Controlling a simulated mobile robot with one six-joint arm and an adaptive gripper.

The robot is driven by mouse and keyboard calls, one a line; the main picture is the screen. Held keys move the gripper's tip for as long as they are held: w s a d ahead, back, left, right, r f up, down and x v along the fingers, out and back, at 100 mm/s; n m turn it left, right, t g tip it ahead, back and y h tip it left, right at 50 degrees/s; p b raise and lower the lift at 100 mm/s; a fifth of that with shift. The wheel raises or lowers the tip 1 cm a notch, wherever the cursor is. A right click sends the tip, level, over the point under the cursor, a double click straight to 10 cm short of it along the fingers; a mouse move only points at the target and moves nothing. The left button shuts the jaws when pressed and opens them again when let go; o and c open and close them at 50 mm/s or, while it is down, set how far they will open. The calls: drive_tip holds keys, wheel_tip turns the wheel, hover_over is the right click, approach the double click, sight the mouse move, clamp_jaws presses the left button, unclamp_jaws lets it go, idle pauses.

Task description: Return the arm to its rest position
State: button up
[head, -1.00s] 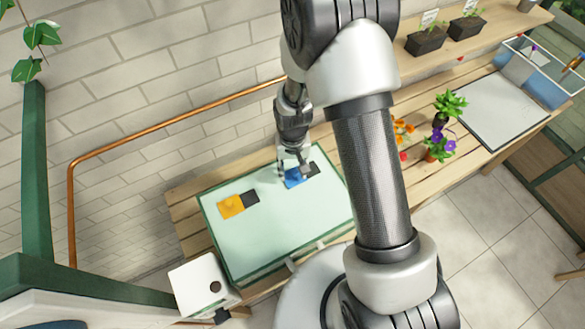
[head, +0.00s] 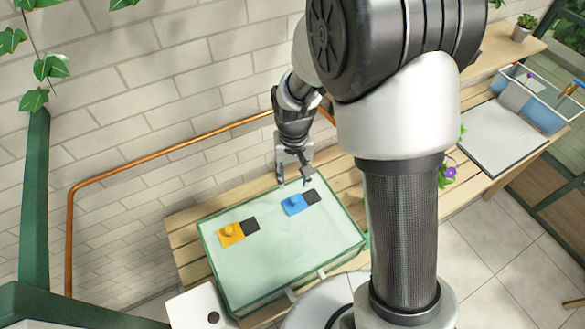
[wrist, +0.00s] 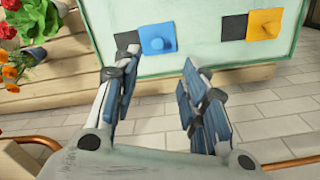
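My gripper (head: 294,182) is open and empty in the head view, raised just beyond the far edge of a pale green-topped case (head: 285,251). In the wrist view my gripper's two blue-padded fingers (wrist: 160,100) stand apart with nothing between them. My arm reaches up and over from the lower right of the head view. A blue slider with a round knob (head: 293,204) lies on the case top near the gripper, apart from it. It also shows in the wrist view (wrist: 156,41).
An orange slider with a knob (head: 230,233) lies further left on the case top. A white box (head: 196,309) stands at the case's near left corner. A copper pipe (head: 145,140) runs along the brick wall. Red and orange flowers (wrist: 12,60) stand on the slatted bench in the wrist view.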

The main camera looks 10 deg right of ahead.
drive_tip(key=s+d+r+t+b, duration=0.2)
drive_tip(key=s+d+r+b, duration=0.1)
drive_tip(key=s+r+b, duration=0.5)
drive_tip(key=s+d+f+t+b, duration=0.1)
drive_tip(key=s+b, duration=0.3)
drive_tip(key=s, duration=0.2)
drive_tip(key=s+d+f+t+b, duration=0.1)
drive_tip(key=s+d+b, duration=0.1)
drive_tip(key=s+b, duration=0.3)
drive_tip(key=shift+s+f+n+t, duration=0.3)
drive_tip(key=shift+s+f+n, duration=0.1)
idle(0.4)
